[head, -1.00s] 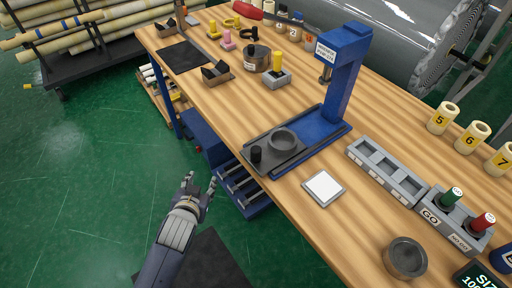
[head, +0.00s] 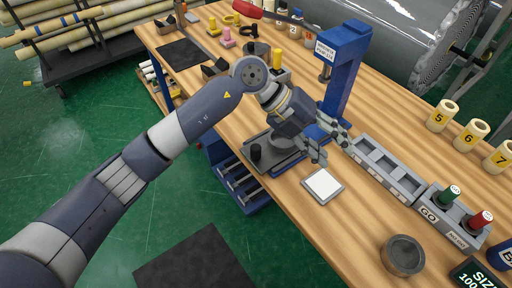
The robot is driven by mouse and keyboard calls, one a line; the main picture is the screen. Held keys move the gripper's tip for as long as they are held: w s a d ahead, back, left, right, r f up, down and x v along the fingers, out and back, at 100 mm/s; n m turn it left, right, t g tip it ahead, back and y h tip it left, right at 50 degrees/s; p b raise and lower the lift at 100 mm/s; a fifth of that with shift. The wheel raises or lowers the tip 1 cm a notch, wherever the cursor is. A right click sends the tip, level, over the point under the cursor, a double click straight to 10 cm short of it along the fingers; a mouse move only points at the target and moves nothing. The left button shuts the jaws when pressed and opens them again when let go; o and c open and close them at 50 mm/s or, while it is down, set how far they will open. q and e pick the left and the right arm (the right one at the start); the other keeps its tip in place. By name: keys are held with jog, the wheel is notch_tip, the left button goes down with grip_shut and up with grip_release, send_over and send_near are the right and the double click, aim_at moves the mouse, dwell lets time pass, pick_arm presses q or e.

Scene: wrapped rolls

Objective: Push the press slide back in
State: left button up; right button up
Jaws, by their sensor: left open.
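The blue press (head: 343,72) stands upright on the wooden bench. Its dark grey slide (head: 284,164) sticks out toward the bench's front edge, and its black knob (head: 256,151) shows at the near left end. My left arm crosses over the slide and hides most of it, including most of the round grey ring on it. My left gripper (head: 333,149) is open and empty, with its fingers spread above the right side of the press base. I cannot tell whether a finger touches the base. My right gripper is not in view.
A white square pad (head: 322,186) lies just in front of the gripper. A grey compartment tray (head: 385,170) stands to its right, then a holder with green and red handles (head: 452,215). A round grey cup (head: 402,255) sits nearer. Numbered rolls (head: 470,136) stand at the right.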

pick_arm(q)
jog(key=w+a+f+t+y, duration=0.2)
jog(key=w+a+y, duration=0.35)
jog(key=a, duration=0.35)
jog(key=r+n+t+y, duration=0.1)
jog(key=n+y, duration=0.1)
jog(key=y, duration=0.2)
send_over(256, 147)
jog(key=shift+d, duration=0.15)
jog(key=shift+a, duration=0.25)
notch_tip(256, 147, down, 10)
jog(key=p, duration=0.2)
jog(key=shift+f+p, duration=0.25)
jog(key=shift+p, duration=0.15)
